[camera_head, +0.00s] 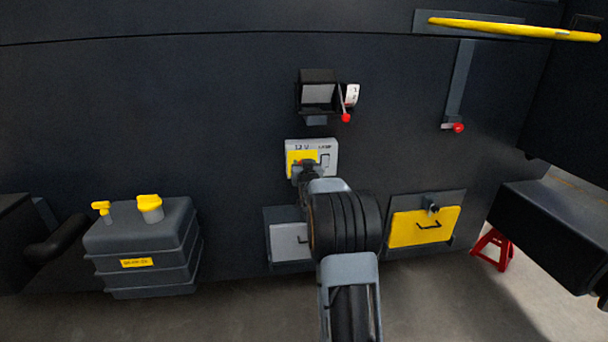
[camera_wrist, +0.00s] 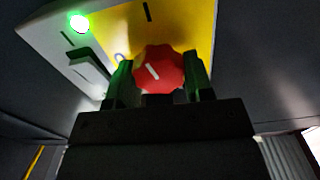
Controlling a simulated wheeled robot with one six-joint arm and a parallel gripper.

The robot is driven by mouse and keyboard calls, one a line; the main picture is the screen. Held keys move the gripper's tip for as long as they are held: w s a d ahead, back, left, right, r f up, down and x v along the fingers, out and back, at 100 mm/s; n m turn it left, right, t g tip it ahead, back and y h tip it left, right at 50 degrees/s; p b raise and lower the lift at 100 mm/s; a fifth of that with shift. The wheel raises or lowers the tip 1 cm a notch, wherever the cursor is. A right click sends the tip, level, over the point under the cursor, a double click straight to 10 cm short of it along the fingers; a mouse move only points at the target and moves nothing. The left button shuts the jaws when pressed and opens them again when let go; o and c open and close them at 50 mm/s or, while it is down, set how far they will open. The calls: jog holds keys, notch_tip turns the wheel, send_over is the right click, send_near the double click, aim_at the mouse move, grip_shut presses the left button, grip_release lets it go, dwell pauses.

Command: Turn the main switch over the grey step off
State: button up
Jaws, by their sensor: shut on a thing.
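The switch box (camera_head: 326,148) is a light panel with a yellow plate and "12 V" lettering, on the dark wall above the grey step (camera_head: 282,241). Its red knob (camera_wrist: 160,62) sits between the two fingers of my gripper (camera_wrist: 158,78), which is shut on it. The knob's white line tilts to the upper left, between the bar mark at the top and the round 0 mark at the left. A green lamp (camera_wrist: 78,23) on the panel is lit, beside a rocker switch (camera_wrist: 88,70). In the head view my gripper (camera_head: 305,165) covers most of the knob.
Above is an open dark box (camera_head: 318,93) with a red-tipped lever (camera_head: 346,117). A yellow step (camera_head: 424,228) is at the right, a dark tank (camera_head: 140,245) with yellow caps at the left. A yellow bar (camera_head: 515,29) and another red-knobbed lever (camera_head: 457,127) are upper right.

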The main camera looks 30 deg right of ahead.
jog(key=n+b, duration=0.3)
jog(key=b, duration=0.2)
jog(key=shift+a+f+n, duration=0.1)
jog(key=shift+f+n, duration=0.3)
jog(key=n+b, duration=0.4)
jog(key=b, duration=0.1)
jog(key=shift+w+a+n+b, duration=0.1)
jog(key=shift+n+b, duration=0.2)
jog(key=shift+b, duration=0.1)
jog(key=n+b, duration=0.3)
jog(key=n, duration=0.1)
jog(key=shift+b, duration=0.4)
jog(key=shift+r+n+b, duration=0.15)
jog(key=shift+n+b, duration=0.55)
jog(key=shift+n, duration=0.7)
jog(key=o, duration=0.9)
jog(key=shift+a, duration=0.1)
jog(key=b+v, duration=0.2)
jog(key=v, duration=1.1)
jog(key=shift+s+a+b, duration=0.15)
jog(key=shift+s+b, duration=0.15)
jog(key=shift+s, duration=0.05)
